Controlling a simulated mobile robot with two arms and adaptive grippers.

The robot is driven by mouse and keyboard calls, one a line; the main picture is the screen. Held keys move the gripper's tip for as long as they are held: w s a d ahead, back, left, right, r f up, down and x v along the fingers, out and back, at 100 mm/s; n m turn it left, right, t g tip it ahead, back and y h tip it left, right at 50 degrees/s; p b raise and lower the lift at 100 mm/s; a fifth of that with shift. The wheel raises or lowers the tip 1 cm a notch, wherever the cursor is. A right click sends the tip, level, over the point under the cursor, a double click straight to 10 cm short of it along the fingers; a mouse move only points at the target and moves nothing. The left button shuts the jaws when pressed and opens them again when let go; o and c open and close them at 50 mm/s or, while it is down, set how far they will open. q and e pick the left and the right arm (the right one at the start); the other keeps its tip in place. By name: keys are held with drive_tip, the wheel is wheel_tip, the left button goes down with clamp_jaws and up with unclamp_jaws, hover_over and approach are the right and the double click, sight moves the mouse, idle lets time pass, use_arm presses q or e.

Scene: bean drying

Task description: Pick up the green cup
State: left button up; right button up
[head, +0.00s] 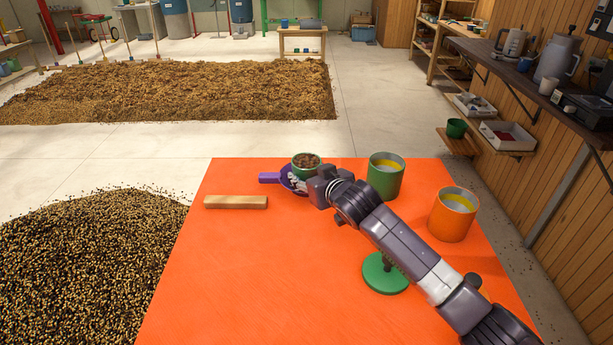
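A small green cup (307,173) filled with brown beans is at the far middle of the orange table, at a purple pan with a handle (269,178). I cannot tell whether the cup stands in the pan or behind it. A larger green cup (384,181) with a yellow inside stands upright to the right. My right gripper (299,184) reaches in from the lower right, its fingers at the small cup's lower front and over the pan. The fingers are small and partly hidden, so their opening and any contact are unclear. My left gripper is out of view.
An orange cup (452,216) stands at the table's right. A green disc (383,280) lies partly under my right arm. A wooden block (236,202) lies at the left. The orange table's (250,280) left front is clear. A bean heap (80,265) lies on the floor at left.

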drive_tip(key=c, duration=0.7)
wheel_tip(320, 180, up, 20)
drive_tip(key=b, duration=0.4)
